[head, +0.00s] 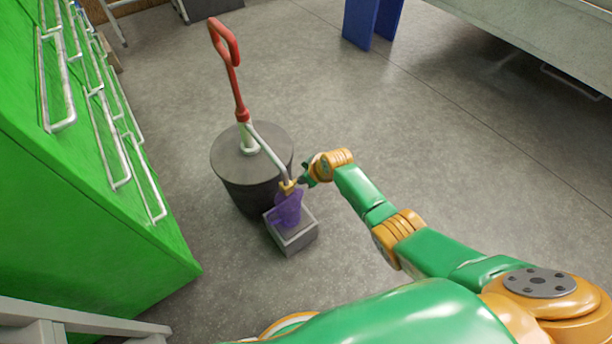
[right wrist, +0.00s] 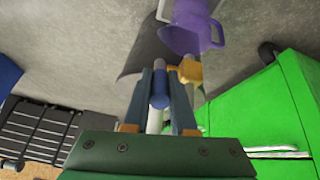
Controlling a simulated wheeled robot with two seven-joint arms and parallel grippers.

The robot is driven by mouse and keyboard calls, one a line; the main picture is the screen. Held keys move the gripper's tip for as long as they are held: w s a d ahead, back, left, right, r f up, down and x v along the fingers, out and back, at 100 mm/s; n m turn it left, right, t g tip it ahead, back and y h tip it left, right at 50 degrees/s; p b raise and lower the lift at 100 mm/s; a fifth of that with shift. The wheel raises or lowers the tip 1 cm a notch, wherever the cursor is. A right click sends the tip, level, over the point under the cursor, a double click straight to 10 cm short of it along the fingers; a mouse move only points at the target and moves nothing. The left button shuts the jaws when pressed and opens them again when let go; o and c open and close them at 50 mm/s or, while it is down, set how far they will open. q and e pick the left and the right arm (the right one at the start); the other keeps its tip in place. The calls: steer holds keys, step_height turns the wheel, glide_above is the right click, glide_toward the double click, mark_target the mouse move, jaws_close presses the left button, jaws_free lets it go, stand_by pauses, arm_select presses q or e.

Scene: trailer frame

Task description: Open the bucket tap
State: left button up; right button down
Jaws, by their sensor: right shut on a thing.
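A dark grey bucket (head: 245,185) with a lid stands on the floor, and a red pump handle (head: 228,65) rises from it. A pale spout pipe (head: 269,152) slopes down from the lid to a brass tap (head: 288,187). The tap also shows in the right wrist view (right wrist: 188,72). A purple jug (head: 287,210) is under the tap. My right gripper (head: 308,178) is beside the tap. In the wrist view its fingers (right wrist: 161,100) are shut on a blue tap handle (right wrist: 160,88). My left gripper is not in view.
The jug stands on a grey block (head: 295,238) close to the bucket. A green cabinet (head: 95,200) with metal rails is at the left. A blue support (head: 372,22) and a grey trailer-like bed (head: 540,35) are at the upper right. The floor between is clear.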

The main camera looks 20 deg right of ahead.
steer(key=shift+w, duration=0.1)
steer(key=c, duration=0.7)
jaws_free()
steer(key=shift+c, duration=0.2)
steer(key=shift+r+p, duration=0.3)
steer(key=p+v, duration=0.2)
steer(key=shift+r, duration=0.25)
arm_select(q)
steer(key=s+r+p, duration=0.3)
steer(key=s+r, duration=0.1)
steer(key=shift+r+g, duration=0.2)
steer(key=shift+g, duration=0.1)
arm_select(e)
steer(key=v, duration=0.4)
steer(key=shift+s+f, duration=0.1)
steer(key=shift+s, duration=0.2)
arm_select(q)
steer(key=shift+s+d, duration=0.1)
arm_select(e)
steer(key=shift+d, duration=0.1)
